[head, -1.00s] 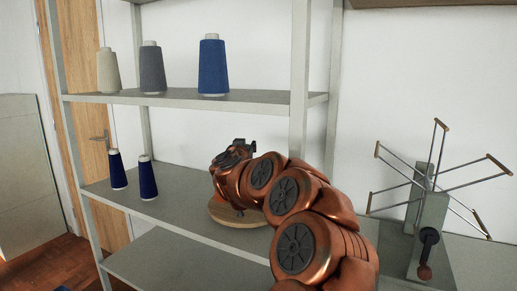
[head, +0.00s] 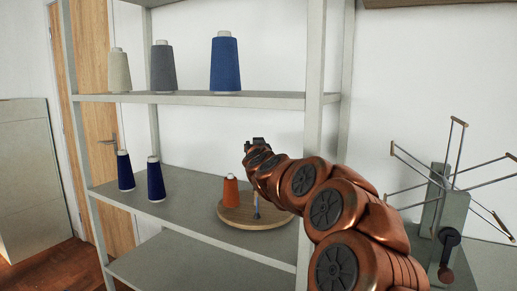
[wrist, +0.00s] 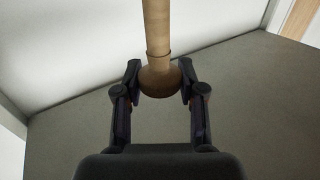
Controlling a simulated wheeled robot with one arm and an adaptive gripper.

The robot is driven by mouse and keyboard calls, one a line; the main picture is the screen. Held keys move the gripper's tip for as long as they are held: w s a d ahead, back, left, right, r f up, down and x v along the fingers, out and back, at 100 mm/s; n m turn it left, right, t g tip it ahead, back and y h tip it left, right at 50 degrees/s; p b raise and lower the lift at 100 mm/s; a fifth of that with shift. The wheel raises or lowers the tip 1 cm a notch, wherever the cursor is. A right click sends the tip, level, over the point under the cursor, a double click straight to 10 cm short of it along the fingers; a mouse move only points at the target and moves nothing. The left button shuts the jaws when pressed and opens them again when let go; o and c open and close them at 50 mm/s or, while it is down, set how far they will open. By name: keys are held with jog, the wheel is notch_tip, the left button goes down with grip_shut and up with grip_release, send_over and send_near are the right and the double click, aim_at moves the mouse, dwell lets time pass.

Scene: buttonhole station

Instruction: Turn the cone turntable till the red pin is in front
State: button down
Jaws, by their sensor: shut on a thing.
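The cone turntable (head: 240,222) is a round wooden disc on the middle shelf, partly hidden by my arm. An orange cone (head: 230,192) stands on its left part. No red pin shows; the back right of the disc is hidden. My gripper (head: 255,142) is above the back of the disc in the head view. In the wrist view, the fingers (wrist: 160,82) are shut around the rounded end of a pale wooden post (wrist: 157,35). I cannot tell where that post joins the turntable.
Two dark blue cones (head: 155,180) stand left on the same shelf. Beige, grey and blue cones (head: 225,65) stand on the shelf above. A shelf upright (head: 314,130) is close behind my arm. A yarn winder (head: 450,210) stands at the right.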

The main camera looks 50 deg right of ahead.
jog(key=c, duration=0.7)
grip_release()
jog(key=shift+s, duration=0.1)
jog(key=shift+v, duration=5.95)
